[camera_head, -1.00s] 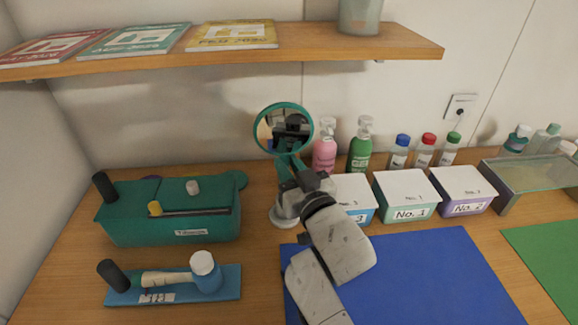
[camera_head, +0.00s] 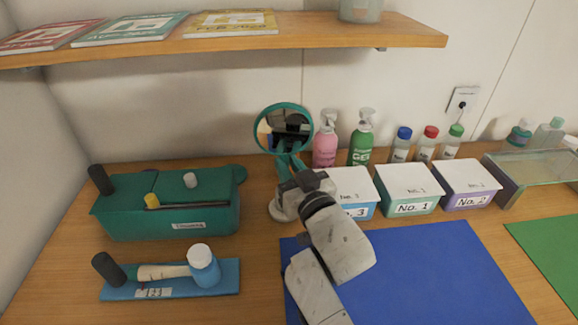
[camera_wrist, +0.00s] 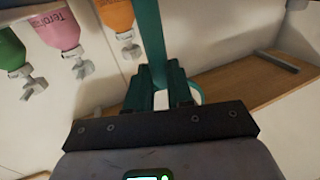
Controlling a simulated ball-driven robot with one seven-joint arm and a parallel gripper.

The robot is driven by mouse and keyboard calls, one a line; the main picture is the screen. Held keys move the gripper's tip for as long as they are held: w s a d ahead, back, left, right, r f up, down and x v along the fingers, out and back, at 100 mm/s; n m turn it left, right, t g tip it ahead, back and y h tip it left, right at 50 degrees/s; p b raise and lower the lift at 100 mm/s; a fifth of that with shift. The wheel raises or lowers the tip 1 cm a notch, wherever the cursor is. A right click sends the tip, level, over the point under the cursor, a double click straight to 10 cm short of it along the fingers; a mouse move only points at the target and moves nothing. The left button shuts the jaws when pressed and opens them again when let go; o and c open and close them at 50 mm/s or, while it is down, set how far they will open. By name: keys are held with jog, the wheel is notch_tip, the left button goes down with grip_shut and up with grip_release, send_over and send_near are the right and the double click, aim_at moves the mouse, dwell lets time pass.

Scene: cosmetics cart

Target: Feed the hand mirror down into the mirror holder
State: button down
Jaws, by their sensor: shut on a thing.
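The hand mirror (camera_head: 284,105) has a round teal frame and a teal handle. It stands upright, glass up, at the back of the table in the head view. My gripper (camera_head: 287,168) is shut on its handle. In the wrist view the teal handle (camera_wrist: 149,40) runs up from between the jaws (camera_wrist: 160,95). A pale rounded base (camera_head: 284,209), which looks like the mirror holder, stands on the table just below my gripper. My gripper and wrist partly cover it. Whether the handle's lower end touches or enters it is hidden.
A teal box (camera_head: 165,215) and a blue tray (camera_head: 215,278) lie to the left. A shelf (camera_head: 330,42) hangs above. A blue mat (camera_head: 430,275) lies in front.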

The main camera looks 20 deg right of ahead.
jog(key=shift+f+b, duration=0.5)
jog(key=shift+f, duration=0.1)
jog(key=shift+s+f+b, duration=0.2)
jog(key=shift+f+b, duration=0.3)
jog(key=shift+f, duration=0.25)
jog(key=shift+r, duration=0.15)
jog(key=shift+w+r+p, duration=0.2)
jog(key=shift+r+p, duration=1.05)
jog(key=shift+r, duration=0.1)
jog(key=shift+r, duration=0.15)
jog(key=shift+f+b, duration=0.6)
jog(key=shift+f, duration=0.3)
dwell(0.6)
jog(key=shift+f, duration=0.2)
